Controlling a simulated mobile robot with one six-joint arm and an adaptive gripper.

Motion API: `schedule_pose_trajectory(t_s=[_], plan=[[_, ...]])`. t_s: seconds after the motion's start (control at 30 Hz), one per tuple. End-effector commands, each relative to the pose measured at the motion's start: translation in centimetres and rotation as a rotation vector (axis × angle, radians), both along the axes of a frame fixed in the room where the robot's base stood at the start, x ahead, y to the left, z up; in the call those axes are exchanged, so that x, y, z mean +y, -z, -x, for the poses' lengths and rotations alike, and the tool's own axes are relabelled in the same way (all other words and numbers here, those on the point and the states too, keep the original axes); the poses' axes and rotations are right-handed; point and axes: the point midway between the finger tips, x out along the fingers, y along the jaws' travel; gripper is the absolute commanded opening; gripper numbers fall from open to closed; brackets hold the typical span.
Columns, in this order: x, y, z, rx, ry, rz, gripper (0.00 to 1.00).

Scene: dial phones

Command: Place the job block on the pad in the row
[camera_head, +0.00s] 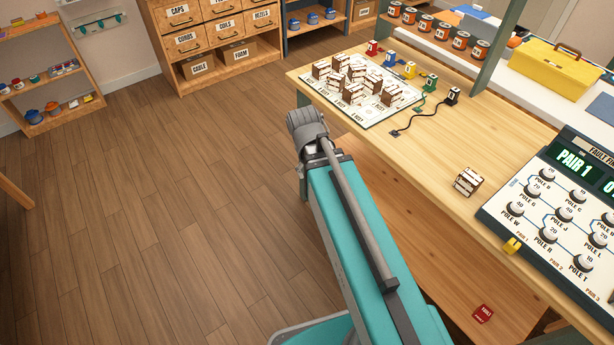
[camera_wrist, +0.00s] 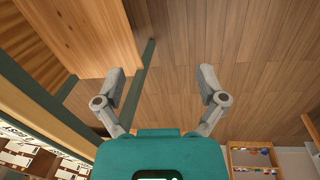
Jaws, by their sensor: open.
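A lone white-and-brown block (camera_head: 468,181) sits on the bench, left of the dial panel; its lettering is too small to read, so I cannot tell if it is the job block. Several similar blocks (camera_head: 351,93) stand close together on a white printed board (camera_head: 378,118) at the bench's far end. Its printed fields may be the row of pads, but the blocks hide much of them. The board's edge also shows at lower left in the wrist view. My gripper (camera_wrist: 164,76) is open and empty, over the floor beside the bench, apart from every block.
The dial panel (camera_head: 535,215) reads PAIR 1 and has several knobs. A red cube (camera_head: 483,313) lies low beneath the bench top (camera_head: 440,150). Small coloured cabled devices (camera_head: 430,82) stand right of the board. A yellow toolbox (camera_head: 552,72) is behind. Floor at left is clear.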

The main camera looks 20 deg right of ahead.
Motion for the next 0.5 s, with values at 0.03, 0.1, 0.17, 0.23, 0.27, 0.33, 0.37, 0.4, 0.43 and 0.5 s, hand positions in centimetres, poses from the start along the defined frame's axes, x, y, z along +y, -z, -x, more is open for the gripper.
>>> schedule_pose_trajectory(t_s=[0.03,0.1,0.17,0.23,0.27,0.33,0.37,0.4,0.43,0.5], plan=[[0.6,0.1,1.0,0.003,0.055,-0.038,0.9],[1.3,0.2,1.7,0.008,0.12,-0.082,0.9],[1.7,0.2,2.1,0.013,0.162,-0.109,0.9],[2.1,0.2,2.4,0.017,0.193,-0.13,0.9],[2.2,0.2,2.5,0.019,0.201,-0.135,0.9],[2.3,0.2,2.5,0.021,0.213,-0.142,0.9],[2.3,0.2,2.5,0.021,0.215,-0.143,0.9],[2.3,0.2,2.5,0.021,0.215,-0.143,0.9],[2.3,0.2,2.5,0.021,0.215,-0.143,0.9],[2.3,0.2,2.5,0.021,0.214,-0.142,0.9]])
